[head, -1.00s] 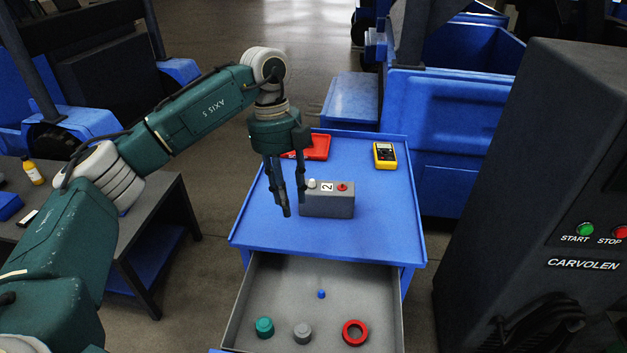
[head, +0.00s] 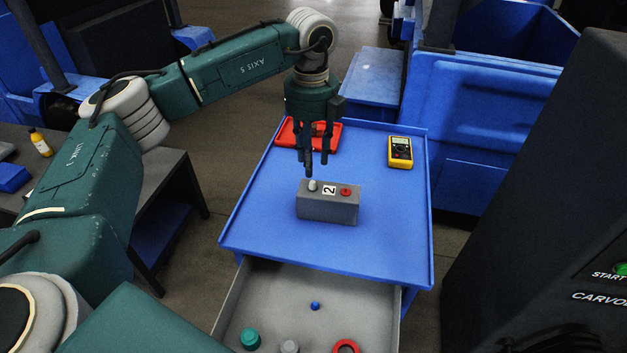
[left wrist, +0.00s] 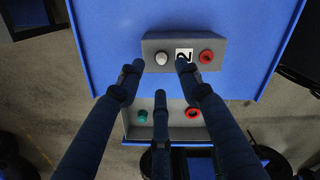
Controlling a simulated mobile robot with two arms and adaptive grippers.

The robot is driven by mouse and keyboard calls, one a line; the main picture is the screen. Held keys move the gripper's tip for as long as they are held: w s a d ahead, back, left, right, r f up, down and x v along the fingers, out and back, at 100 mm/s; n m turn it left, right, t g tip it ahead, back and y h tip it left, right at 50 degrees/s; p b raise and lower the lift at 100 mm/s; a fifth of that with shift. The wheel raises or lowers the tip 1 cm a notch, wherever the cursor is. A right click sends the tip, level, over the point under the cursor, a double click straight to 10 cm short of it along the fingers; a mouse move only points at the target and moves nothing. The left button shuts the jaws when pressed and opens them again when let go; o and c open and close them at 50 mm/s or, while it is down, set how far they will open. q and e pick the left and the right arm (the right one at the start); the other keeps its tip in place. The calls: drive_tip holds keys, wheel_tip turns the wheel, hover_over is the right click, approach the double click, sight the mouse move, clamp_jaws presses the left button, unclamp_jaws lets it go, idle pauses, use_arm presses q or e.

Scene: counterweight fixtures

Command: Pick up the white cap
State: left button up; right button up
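The white cap (head: 313,186) stands on the left end of the top of a grey box (head: 327,208) marked "2", which sits on the blue table top. In the left wrist view the white cap (left wrist: 161,58) is on the box, left of the number label. My left gripper (head: 316,168) points down just above the white cap, its three dark fingers spread open and empty. In the left wrist view the fingertips (left wrist: 160,76) are spread around and below the cap's place in the picture. I cannot tell the exact height gap. My right gripper is not in view.
A red cap (head: 346,192) is on the box's right end. A red tray (head: 330,136) and a yellow meter (head: 400,151) lie farther back. The open drawer (head: 275,308) in front holds a teal cap (head: 250,338), a grey cap (head: 289,346), a red ring (head: 346,347) and a small blue piece (head: 315,305).

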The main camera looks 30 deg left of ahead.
sight(313, 182)
use_arm(q)
drive_tip(key=shift+f, duration=0.7)
wheel_tip(313, 182, down, 4)
drive_tip(key=shift+d+f+p, duration=0.15)
drive_tip(key=shift+f+p, duration=0.1)
drive_tip(key=shift+p, duration=0.7)
drive_tip(key=shift+f, duration=0.2)
drive_tip(key=c, duration=0.7)
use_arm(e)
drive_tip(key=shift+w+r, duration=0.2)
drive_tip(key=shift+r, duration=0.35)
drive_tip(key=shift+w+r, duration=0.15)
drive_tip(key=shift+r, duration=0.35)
